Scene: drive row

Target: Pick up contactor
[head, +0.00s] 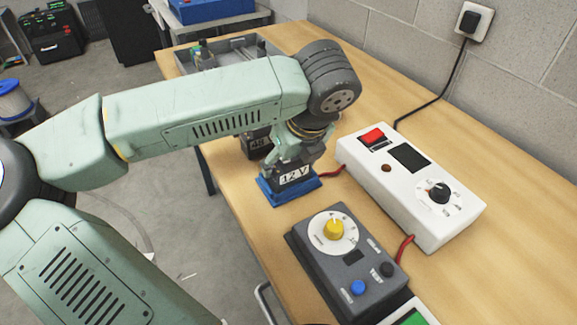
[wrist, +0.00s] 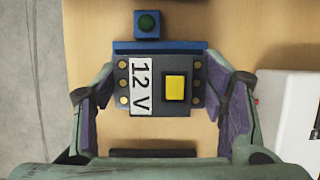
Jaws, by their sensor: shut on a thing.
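The contactor is a dark grey block marked 12 V (head: 297,177) with a blue base, upright at the bench top in the head view. Whether its base touches the wood is hard to tell. In the wrist view the contactor (wrist: 148,75) shows its white 12 V label, a yellow square and brass terminals along both sides. My gripper (wrist: 160,92) is shut on it from both sides, with purple-lined fingers at its left and right. In the head view, the fingers are largely hidden by my wrist.
A dark block marked 48 (head: 258,143) stands just behind. A white box (head: 412,190) with a red switch and a grey tester (head: 345,262) with a yellow knob stand close by. A grey tray (head: 232,44) lies at the back. Bare wood (head: 235,190) shows left of the contactor.

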